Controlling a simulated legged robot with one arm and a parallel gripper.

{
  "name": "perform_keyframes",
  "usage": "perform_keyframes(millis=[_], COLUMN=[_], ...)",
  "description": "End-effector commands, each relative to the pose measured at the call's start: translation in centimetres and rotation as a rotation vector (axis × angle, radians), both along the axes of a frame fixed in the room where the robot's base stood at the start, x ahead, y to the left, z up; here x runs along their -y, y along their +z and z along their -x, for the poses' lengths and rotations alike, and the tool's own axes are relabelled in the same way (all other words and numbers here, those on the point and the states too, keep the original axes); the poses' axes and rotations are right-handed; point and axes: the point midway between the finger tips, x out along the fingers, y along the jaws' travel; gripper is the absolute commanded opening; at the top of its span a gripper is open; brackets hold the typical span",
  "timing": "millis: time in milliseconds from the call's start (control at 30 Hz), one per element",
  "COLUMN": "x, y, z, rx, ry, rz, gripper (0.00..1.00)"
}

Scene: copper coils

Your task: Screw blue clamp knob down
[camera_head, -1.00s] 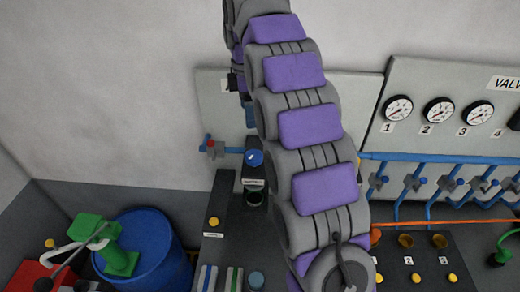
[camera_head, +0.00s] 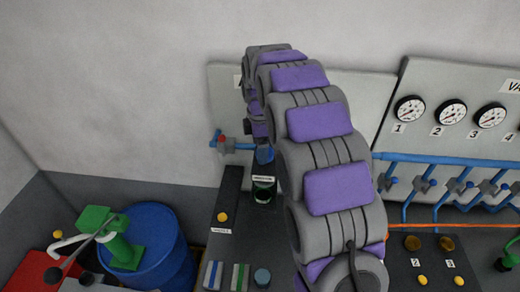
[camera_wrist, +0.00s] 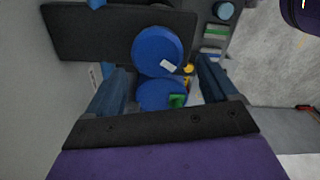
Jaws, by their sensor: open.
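The blue clamp knob (camera_head: 265,154) is a round blue cap with a pale mark, above a dark fixture left of my arm in the head view. Its upper part is hidden by my gripper (camera_head: 258,130), which hangs just over it. In the wrist view the knob (camera_wrist: 157,46) shows its round top, at and just beyond the tips of the two open fingers. My gripper (camera_wrist: 163,72) holds nothing. I cannot tell whether a finger touches the knob.
A blue barrel (camera_head: 163,235) with a green pump (camera_head: 120,248) stands at the left. The wall panel with gauges (camera_head: 409,108) and blue pipes (camera_head: 440,158) is to the right of my arm.

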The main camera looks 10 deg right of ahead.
Motion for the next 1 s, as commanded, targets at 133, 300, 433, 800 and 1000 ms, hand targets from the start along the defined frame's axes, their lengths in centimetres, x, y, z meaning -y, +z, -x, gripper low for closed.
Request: perform_keyframes(millis=[133, 300, 433, 800, 1000], x=[0.7, 0.8, 0.1, 0.0, 0.6], y=[-1.2, -1.6, -1.6, -1.6, -1.6], z=[-0.1, 0.0, 0.0, 0.0, -0.1], rx=[0.003, 0.003, 0.003, 0.003, 0.002], ry=[-0.003, -0.003, -0.002, -0.002, -0.003], rz=[-0.006, -0.007, -0.002, 0.000, -0.005], gripper=[0.86, 0.86, 0.86, 0.57, 0.38])
